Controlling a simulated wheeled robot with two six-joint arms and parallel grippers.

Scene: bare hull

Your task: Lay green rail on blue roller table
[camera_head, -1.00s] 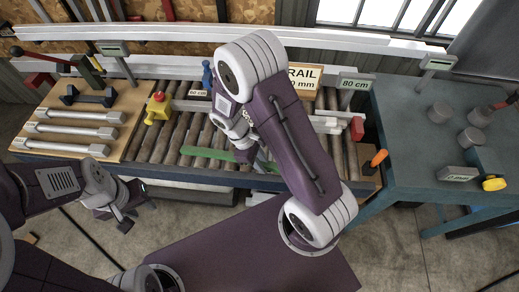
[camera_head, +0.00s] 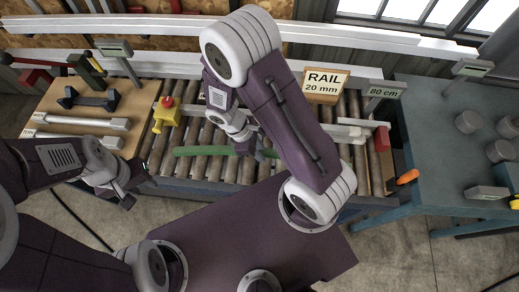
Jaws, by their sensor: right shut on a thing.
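The green rail (camera_head: 200,150) is a long thin bar lying left to right over the rollers. My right gripper (camera_head: 244,148) is shut on it near its visible right part, partly hidden by my own arm. The blue roller table (camera_head: 205,187) has grey-brown rollers in a blue frame. Whether the rail touches the rollers or hangs just above them, I cannot tell. My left gripper (camera_head: 132,190) is empty, its fingers apart, in front of the table's left front edge.
A yellow piece with a red knob (camera_head: 166,115) stands on the rollers at left. A wooden board (camera_head: 93,100) holds grey bars. A "RAIL 20 mm" sign (camera_head: 325,84) stands behind. A red block (camera_head: 381,139) is at right, beside a grey-green bench (camera_head: 440,150).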

